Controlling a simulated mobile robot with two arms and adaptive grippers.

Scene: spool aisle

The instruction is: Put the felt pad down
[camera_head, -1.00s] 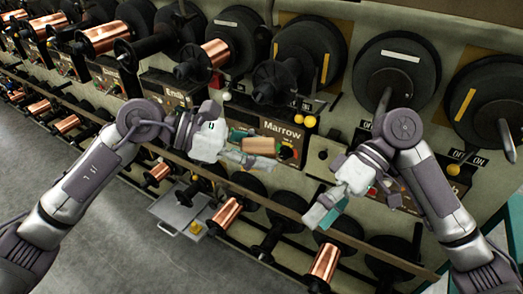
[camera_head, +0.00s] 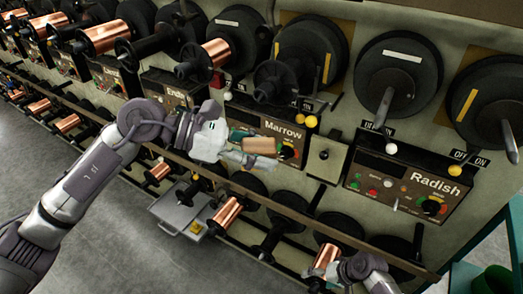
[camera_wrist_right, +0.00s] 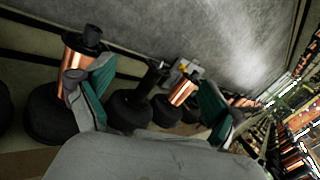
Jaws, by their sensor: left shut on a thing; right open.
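The felt pad (camera_head: 262,146) shows as a tan block in the head view. My left gripper (camera_head: 243,148) is shut on it, with one finger above and one below. The pad is held in front of the Marrow control box (camera_head: 291,128) and hides part of its face; I cannot tell whether it touches the box. My right gripper (camera_wrist_right: 155,98) is open in the right wrist view, its teal-padded fingers wide apart near the lower spools, with nothing held. In the head view the right hand (camera_head: 362,270) is at the bottom edge, partly cut off.
The Radish control box (camera_head: 408,188) is in clear view at right. A rail (camera_head: 285,207) runs below the boxes, above lower spindles and copper spools (camera_head: 226,215). A grey tray (camera_head: 178,215) juts out over open floor (camera_head: 140,262).

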